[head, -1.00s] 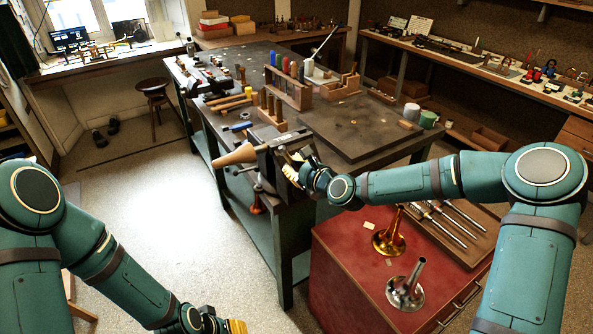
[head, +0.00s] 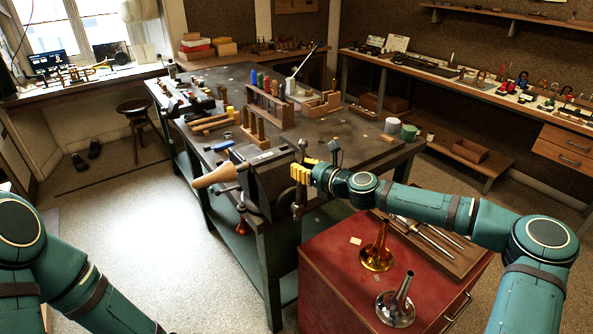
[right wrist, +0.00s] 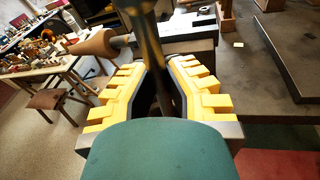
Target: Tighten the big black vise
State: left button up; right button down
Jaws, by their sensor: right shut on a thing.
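The big black vise (head: 272,190) sits at the near corner of the dark workbench. A wooden cone (head: 214,177) on a metal rod sticks out to the left at its jaws. The vise's handle bar (head: 304,150) stands nearly upright at its right side. My right gripper (head: 301,173) reaches in from the right, its yellow fingers shut on this bar. In the right wrist view the dark bar (right wrist: 148,30) rises between the yellow finger pads (right wrist: 158,90), with the vise's grey jaw (right wrist: 185,28) behind it. My left gripper is out of view.
A red cabinet (head: 330,272) stands below my right arm, with a brass bell (head: 377,256), a silver bell (head: 396,305) and a tray of rods (head: 430,240). A wooden tool rack (head: 268,105) stands on the bench.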

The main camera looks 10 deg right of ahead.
jog(key=shift+d+f, duration=0.25)
jog(key=shift+f, duration=0.1)
jog(key=c, duration=1.2)
grip_release()
jog(key=shift+o, duration=1.1)
jog(key=shift+d+r, duration=0.15)
jog(key=shift+d, duration=0.05)
jog(key=shift+a, duration=0.1)
jog(key=shift+a, duration=0.1)
jog(key=shift+s+r, duration=0.1)
jog(key=v, duration=1.2)
